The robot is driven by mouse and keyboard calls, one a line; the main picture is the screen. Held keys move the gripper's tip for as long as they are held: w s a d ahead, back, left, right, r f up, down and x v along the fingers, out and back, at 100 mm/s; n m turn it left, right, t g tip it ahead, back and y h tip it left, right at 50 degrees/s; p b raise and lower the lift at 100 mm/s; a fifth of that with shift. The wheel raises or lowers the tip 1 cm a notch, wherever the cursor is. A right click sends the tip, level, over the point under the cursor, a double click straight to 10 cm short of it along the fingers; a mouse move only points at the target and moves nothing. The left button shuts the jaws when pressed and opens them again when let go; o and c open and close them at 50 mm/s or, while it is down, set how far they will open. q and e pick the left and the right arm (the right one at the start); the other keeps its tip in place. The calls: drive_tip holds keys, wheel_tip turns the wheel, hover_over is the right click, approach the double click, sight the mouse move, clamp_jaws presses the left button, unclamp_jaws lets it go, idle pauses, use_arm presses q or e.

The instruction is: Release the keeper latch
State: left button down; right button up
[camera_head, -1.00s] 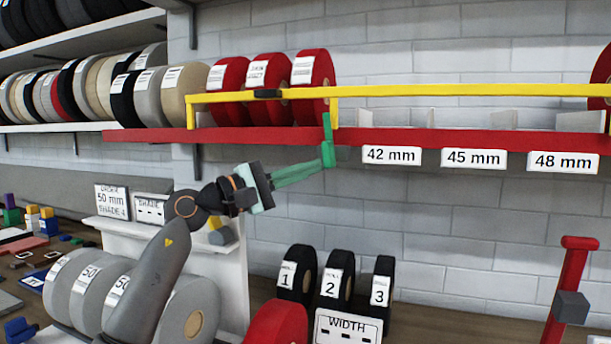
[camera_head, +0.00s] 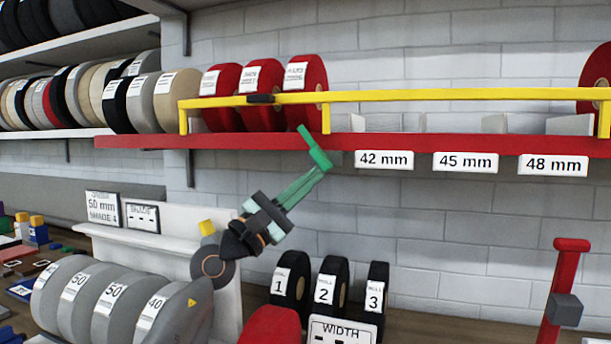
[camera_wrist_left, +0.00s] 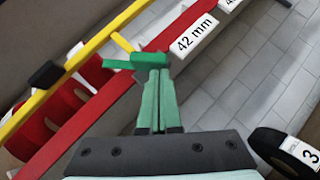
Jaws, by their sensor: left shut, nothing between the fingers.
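A yellow keeper bar (camera_head: 450,95) runs along the front of the red shelf (camera_head: 230,143), with posts down to the shelf. A small black block (camera_head: 261,99), probably the latch, sits on the bar near its left end; it also shows in the left wrist view (camera_wrist_left: 46,75). My left gripper (camera_head: 312,180) is below the shelf edge, pointing up and right, its pale green fingers shut together with nothing between them. A darker green bent piece (camera_head: 315,148) at the fingertips overlaps the red shelf edge; I cannot tell if it touches. My right gripper is out of view.
Red rolls (camera_head: 262,78) stand behind the bar at the left, with another at the far right. Width labels (camera_head: 465,162) hang from the shelf front. Black numbered rolls (camera_head: 325,288) stand below. A red post with a grey block (camera_head: 566,308) is at the lower right.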

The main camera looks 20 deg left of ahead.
use_arm(q)
drive_tip(key=n+t+y+p, duration=0.2)
drive_tip(key=n, duration=0.1)
drive_tip(key=d+n+t+y+p, duration=0.1)
drive_tip(key=n+t+y+p, duration=0.1)
drive_tip(key=n, duration=0.2)
drive_tip(key=shift+d, duration=0.2)
drive_tip(key=s+f+n+t+y+b, duration=0.1)
drive_tip(key=s+f+n+t+y, duration=0.1)
drive_tip(key=s+f+n+y, duration=0.3)
drive_tip(key=s+f, duration=0.4)
drive_tip(key=shift+a+n+t, duration=0.3)
drive_tip(key=shift+a+n, duration=0.1)
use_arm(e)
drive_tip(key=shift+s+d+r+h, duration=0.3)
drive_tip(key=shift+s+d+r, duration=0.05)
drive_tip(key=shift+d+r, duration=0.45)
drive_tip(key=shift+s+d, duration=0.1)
